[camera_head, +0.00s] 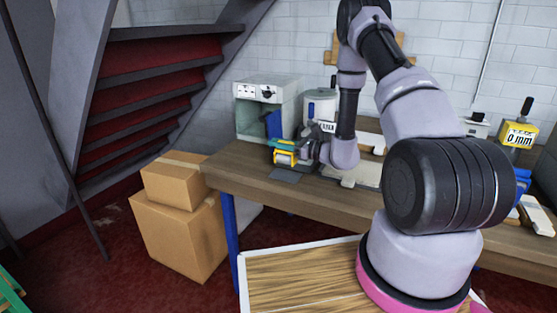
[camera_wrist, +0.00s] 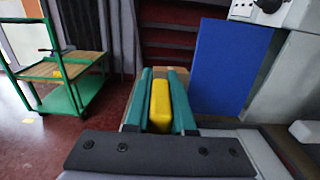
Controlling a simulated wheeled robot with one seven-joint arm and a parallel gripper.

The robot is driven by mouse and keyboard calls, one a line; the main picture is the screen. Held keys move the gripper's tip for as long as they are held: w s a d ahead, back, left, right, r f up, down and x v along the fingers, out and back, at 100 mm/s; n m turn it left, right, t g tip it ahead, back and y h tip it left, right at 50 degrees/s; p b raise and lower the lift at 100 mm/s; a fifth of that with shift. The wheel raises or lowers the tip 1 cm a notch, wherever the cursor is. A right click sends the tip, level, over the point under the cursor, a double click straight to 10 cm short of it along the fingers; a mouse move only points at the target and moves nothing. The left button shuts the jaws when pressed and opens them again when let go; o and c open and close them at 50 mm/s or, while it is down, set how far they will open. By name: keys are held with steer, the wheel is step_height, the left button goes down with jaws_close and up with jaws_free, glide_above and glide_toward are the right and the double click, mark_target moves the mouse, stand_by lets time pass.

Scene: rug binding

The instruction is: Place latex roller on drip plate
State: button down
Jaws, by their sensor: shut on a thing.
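The latex roller (camera_head: 285,158) shows as a yellow part at the front left of the workbench, below my gripper (camera_head: 279,146). In the wrist view, the yellow part of the roller (camera_wrist: 160,105) sits between the two teal fingers of my gripper (camera_wrist: 162,78), which is shut on it. The rest of the roller is hidden there. A thin dark grey plate, which looks like the drip plate (camera_head: 287,175), lies near the bench's front edge, just below the roller in the picture. I cannot tell whether roller and plate touch.
A white open-fronted box (camera_head: 264,90) with a blue panel (camera_wrist: 232,66) stands behind the roller. A white canister (camera_head: 320,105) stands to its right. Cardboard boxes (camera_head: 178,235) are stacked left of the workbench (camera_head: 235,170). A green cart (camera_wrist: 62,88) stands at the wrist view's left.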

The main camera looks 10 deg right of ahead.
mark_target(278, 155)
steer(key=shift+f, duration=2.3)
steer(key=shift+f, duration=0.15)
steer(key=c, duration=0.8)
jaws_free()
steer(key=shift+o, duration=0.2)
